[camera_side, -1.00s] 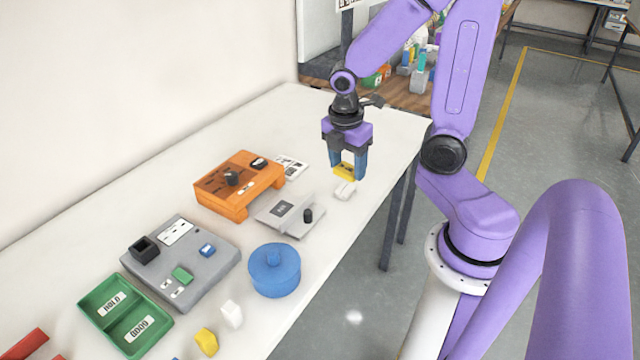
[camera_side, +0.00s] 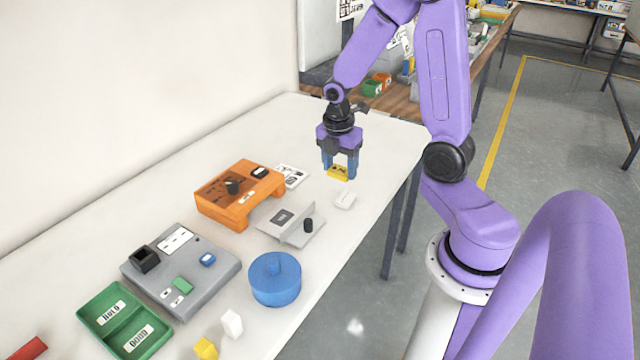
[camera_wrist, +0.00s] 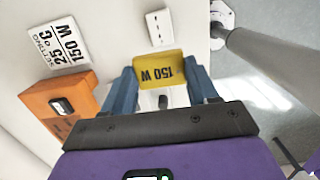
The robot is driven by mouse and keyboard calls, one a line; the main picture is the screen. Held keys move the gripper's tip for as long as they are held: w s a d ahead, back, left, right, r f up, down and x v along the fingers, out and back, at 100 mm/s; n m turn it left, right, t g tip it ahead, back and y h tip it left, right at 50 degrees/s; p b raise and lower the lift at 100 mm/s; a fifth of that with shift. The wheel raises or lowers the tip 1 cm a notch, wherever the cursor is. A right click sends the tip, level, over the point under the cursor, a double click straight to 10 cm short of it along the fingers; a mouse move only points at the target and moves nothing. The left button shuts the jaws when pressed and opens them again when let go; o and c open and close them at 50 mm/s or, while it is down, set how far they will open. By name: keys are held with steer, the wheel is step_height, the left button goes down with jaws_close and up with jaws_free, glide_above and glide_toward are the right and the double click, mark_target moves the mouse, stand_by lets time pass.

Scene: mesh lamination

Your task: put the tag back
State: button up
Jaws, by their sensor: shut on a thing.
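My gripper (camera_side: 339,165) is shut on a yellow tag (camera_side: 338,173), held between its blue fingers above the white table. A small white block (camera_side: 345,200) lies on the table, nearer the side camera than the tag. It also shows beyond the tag in the wrist view (camera_wrist: 159,27), with small dark marks on top. A white printed card (camera_side: 291,175) lies left of the gripper; in the wrist view the card (camera_wrist: 60,45) reads "25 °C" and "150 W".
An orange device (camera_side: 235,203) with a black knob and a grey plate (camera_side: 268,226) with a black-knobbed upright stand to the left. A blue round lidded pot (camera_side: 274,282), grey fixture (camera_side: 205,285) and green two-part tray (camera_side: 100,308) are nearer. The table's back end is clear.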

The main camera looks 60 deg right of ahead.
glide_above(321, 193)
steer(key=f, duration=0.7)
steer(key=shift+a+f, duration=0.1)
steer(key=shift+a, duration=0.1)
steer(key=shift+f, duration=1.5)
steer(key=shift+f, duration=0.1)
steer(key=o, duration=1.1)
